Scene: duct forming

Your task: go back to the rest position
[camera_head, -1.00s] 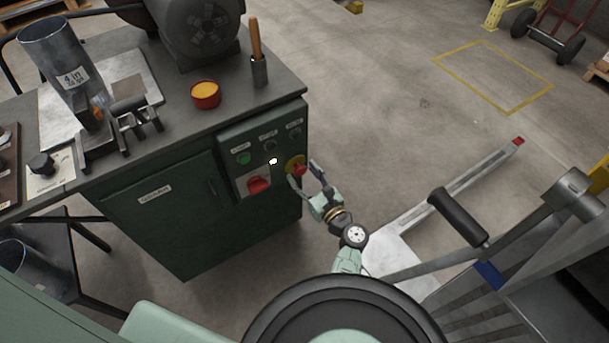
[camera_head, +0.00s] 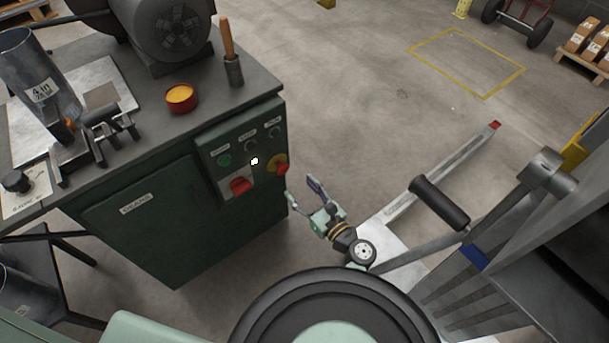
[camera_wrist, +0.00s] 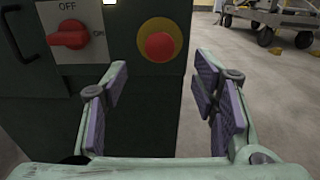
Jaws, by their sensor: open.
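My gripper (camera_head: 302,191) is open and empty, to the right of the green machine cabinet (camera_head: 150,225) in the head view. Its two fingers also show in the wrist view (camera_wrist: 160,95), spread apart with nothing between them. The red emergency button on its yellow ring (camera_head: 281,168) is on the cabinet's control panel, a little beyond the fingertips. In the wrist view the red button (camera_wrist: 160,46) shows just above the gap between the fingers, apart from them.
A red rotary switch (camera_head: 241,186) is on the same panel. A duct pipe (camera_head: 38,75), a red tin (camera_head: 181,97) and a motor (camera_head: 172,28) stand on the cabinet top. A lift with a black handle (camera_head: 440,203) is at right. Floor behind is clear.

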